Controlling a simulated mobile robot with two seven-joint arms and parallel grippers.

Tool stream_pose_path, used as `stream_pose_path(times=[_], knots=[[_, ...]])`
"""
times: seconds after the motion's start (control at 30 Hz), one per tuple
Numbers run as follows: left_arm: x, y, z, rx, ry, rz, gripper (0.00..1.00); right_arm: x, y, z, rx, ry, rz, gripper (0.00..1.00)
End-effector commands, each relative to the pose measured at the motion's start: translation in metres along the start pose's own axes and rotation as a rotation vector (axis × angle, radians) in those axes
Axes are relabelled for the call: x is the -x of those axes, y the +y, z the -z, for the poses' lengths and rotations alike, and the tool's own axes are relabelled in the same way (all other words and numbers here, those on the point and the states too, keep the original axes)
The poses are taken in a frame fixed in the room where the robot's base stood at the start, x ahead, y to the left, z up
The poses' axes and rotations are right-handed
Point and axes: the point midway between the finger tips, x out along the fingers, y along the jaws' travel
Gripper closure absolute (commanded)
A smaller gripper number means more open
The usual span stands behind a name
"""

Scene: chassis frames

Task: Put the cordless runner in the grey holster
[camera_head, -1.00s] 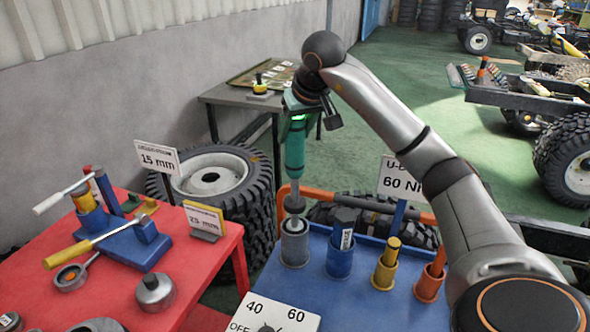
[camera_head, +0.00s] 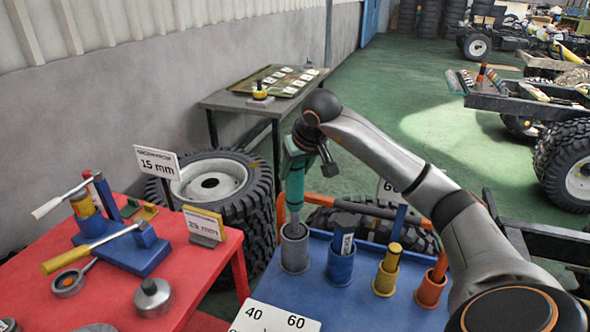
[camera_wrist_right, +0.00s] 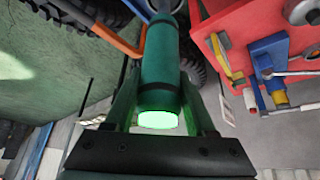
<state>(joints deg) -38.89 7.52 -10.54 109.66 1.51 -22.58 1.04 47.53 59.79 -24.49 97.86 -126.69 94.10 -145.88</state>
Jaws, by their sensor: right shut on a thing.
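The cordless runner is a green cylinder with a darker band and a thin grey nose (camera_head: 295,187). It stands nearly upright, with its nose down inside the mouth of the grey holster (camera_head: 294,254) at the left of the blue bench top. How deep the nose sits is hidden by the holster's wall. My right gripper (camera_head: 298,158) is shut on the upper part of the runner, above the holster. In the right wrist view the runner (camera_wrist_right: 160,70) lies between the fingers, its glowing end towards the palm. My left gripper is not in view.
Blue (camera_head: 341,262), yellow (camera_head: 386,278) and orange (camera_head: 430,290) holsters, each with something in it, stand right of the grey one. An orange rail (camera_head: 340,204) runs behind. A red table (camera_head: 105,305) with tools is at left. A dial sign (camera_head: 272,316) is in front.

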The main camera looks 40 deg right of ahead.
Motion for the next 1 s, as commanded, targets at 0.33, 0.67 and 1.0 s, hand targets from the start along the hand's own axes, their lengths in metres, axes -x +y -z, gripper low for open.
stream_pose_path(times=[0.33, 0.67, 1.0], knots=[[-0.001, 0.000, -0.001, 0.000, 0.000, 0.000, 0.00, -0.002, 0.000, -0.001, 0.000, 0.000, 0.000, 0.28], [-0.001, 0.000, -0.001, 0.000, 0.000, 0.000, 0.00, -0.002, 0.000, -0.001, 0.000, 0.000, 0.000, 0.15], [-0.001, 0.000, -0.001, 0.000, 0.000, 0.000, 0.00, 0.041, 0.000, 0.002, 0.000, 0.006, 0.000, 0.15]])
